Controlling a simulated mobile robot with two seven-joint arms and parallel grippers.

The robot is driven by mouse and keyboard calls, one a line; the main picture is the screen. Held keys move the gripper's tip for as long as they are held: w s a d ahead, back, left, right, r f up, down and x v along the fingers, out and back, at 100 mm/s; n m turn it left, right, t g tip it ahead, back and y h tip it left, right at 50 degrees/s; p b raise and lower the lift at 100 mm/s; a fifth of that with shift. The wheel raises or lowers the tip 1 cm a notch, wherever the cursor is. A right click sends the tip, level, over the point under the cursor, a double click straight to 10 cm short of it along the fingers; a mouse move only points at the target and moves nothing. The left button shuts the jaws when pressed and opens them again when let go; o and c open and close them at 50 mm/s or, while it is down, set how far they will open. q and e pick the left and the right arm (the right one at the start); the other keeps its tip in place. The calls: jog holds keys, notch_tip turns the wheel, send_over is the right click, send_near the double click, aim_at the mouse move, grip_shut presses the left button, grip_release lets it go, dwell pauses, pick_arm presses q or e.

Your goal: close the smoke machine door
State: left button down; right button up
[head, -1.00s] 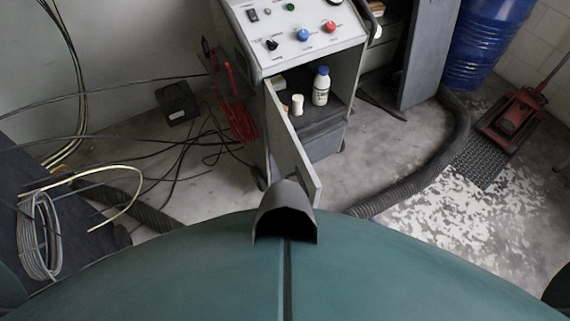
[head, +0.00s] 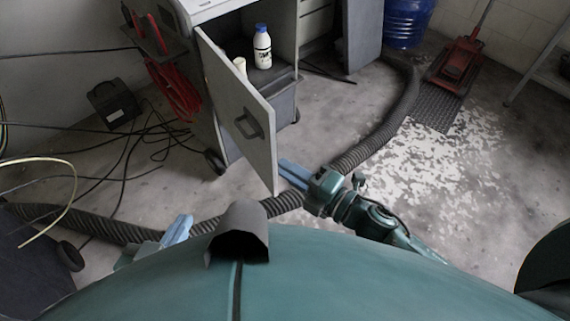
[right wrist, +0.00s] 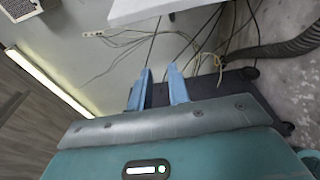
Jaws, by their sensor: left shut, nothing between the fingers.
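The smoke machine (head: 284,92) is a grey cabinet at the upper middle of the head view. Its grey door (head: 228,92) stands open, swung out toward me, with its outer face and dark handle (head: 250,124) in view. My right gripper (head: 284,167) is just right of the door's lower free corner; whether it touches is unclear. Its blue fingers stand apart and empty in the right wrist view (right wrist: 160,78). A pale panel (right wrist: 150,9) tops that view; I cannot tell if it is the door. My left gripper (head: 181,224) is shut, low and left of the door.
A white bottle with a blue cap (head: 262,48) and a small white container (head: 240,66) stand inside the cabinet. A dark hose (head: 385,132) curves along the floor. Cables and a black box (head: 114,102) lie left; a red jack (head: 458,62) stands right.

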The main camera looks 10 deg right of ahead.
aim_at(272, 141)
jog(key=x, duration=1)
jog(key=shift+w+d, duration=0.1)
jog(key=shift+d, duration=0.1)
grip_shut()
jog(key=shift+w+d, duration=0.35)
jog(key=shift+d, duration=0.55)
jog(key=shift+w+d, duration=0.3)
jog(key=shift+d, duration=0.65)
